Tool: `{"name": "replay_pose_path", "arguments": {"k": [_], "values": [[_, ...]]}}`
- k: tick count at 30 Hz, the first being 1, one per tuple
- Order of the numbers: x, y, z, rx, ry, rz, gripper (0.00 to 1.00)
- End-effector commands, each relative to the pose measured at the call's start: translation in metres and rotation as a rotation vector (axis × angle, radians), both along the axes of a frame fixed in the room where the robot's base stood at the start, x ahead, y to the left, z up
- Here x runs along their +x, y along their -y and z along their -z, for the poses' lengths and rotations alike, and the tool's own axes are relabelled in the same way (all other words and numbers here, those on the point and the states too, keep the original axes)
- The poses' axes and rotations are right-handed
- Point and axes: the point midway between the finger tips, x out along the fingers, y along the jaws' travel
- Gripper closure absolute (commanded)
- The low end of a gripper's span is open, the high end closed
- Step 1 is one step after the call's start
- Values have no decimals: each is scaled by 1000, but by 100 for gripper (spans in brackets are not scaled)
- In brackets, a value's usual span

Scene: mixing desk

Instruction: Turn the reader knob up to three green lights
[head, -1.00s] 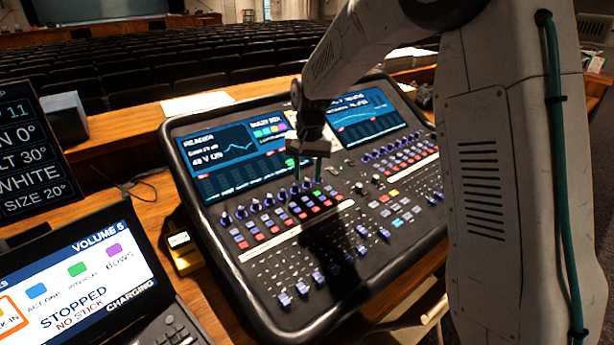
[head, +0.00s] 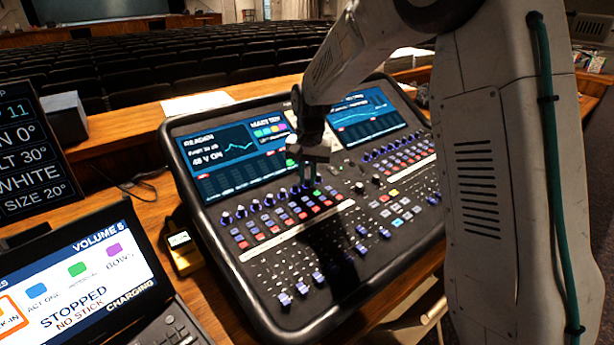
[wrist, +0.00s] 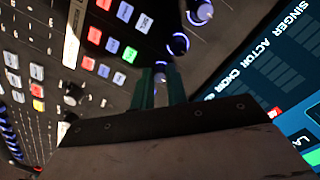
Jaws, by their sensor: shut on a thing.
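The mixing desk (head: 285,240) lies across the table with a row of dark knobs below its screens. My gripper (head: 308,182) reaches down onto this row from above. In the wrist view its two green fingers (wrist: 160,86) are close together around a small knob (wrist: 160,68), mostly hidden between them. I cannot tell from its label whether this is the reader knob. The neighbouring knobs (wrist: 178,44) show bluish-white rings. I cannot make out a count of green lights there.
Coloured buttons (wrist: 112,45) sit beside the knobs, and faders (head: 318,277) lie nearer the front. A laptop (head: 85,275) reading "STOPPED" and a yellow box (head: 184,258) stand left of the desk. A dark display (head: 30,150) is at far left.

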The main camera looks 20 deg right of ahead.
Motion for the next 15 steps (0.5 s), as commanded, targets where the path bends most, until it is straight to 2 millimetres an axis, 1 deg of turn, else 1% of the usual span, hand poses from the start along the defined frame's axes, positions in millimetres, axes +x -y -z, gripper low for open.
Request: {"name": "replay_pose_path", "arguments": {"k": [15], "values": [[0, 1, 0, 32, -11, 329, 100]]}}
